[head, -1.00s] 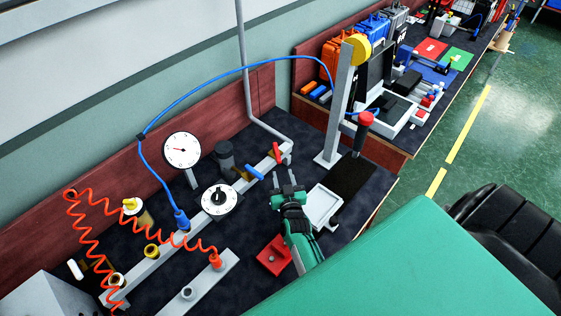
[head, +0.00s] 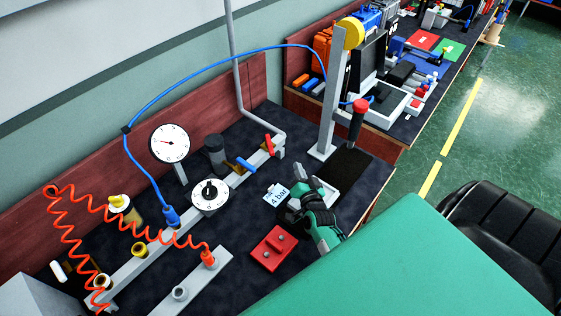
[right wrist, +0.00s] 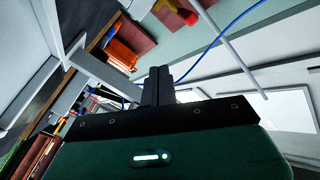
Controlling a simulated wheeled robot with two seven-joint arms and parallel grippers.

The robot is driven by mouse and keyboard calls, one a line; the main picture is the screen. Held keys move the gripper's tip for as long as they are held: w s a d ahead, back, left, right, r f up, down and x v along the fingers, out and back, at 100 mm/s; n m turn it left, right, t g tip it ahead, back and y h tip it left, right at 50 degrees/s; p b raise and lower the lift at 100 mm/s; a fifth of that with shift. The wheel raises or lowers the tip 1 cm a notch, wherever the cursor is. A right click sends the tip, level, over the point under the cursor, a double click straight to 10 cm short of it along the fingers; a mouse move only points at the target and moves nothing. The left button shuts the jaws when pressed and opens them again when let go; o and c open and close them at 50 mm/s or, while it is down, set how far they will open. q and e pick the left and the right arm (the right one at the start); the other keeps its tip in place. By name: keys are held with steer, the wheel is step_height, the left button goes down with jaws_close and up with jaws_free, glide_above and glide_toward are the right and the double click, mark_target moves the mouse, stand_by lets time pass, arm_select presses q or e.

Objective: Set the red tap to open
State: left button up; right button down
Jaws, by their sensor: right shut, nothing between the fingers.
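The red tap (head: 269,145) is a small red lever at the far end of the grey pipe bar (head: 232,183), beside a blue lever (head: 247,165). The red lever stands at a slant to the bar. My right gripper (head: 303,180) is shut and empty, above the bench to the right of and nearer than the red tap, not touching it. Its closed fingers also show in the right wrist view (right wrist: 157,86). A red piece shows at the top of that view; I cannot tell whether it is the tap. My left gripper is not in view.
A white "4 bar" card (head: 277,195) lies beside my right gripper. A red block (head: 273,249) lies nearer. A round dial (head: 210,196) and a gauge (head: 170,143) stand along the bar. A grey post (head: 333,95) with a red-topped handle (head: 359,107) stands at right.

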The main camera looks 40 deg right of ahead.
mark_target(270, 145)
arm_select(q)
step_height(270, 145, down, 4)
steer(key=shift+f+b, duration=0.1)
steer(key=shift+b, duration=1.1)
arm_select(e)
steer(key=w+m+y, duration=0.3)
steer(key=w+m, duration=0.5)
steer(key=w, duration=0.1)
steer(key=shift+w+a+t+y, duration=0.25)
steer(key=shift+w+t+y, duration=0.05)
steer(key=shift+w, duration=0.05)
steer(key=shift+a, duration=0.1)
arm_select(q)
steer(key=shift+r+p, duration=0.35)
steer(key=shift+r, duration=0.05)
arm_select(e)
steer(key=shift+a+m+h, duration=0.15)
steer(key=shift+m+h, duration=0.25)
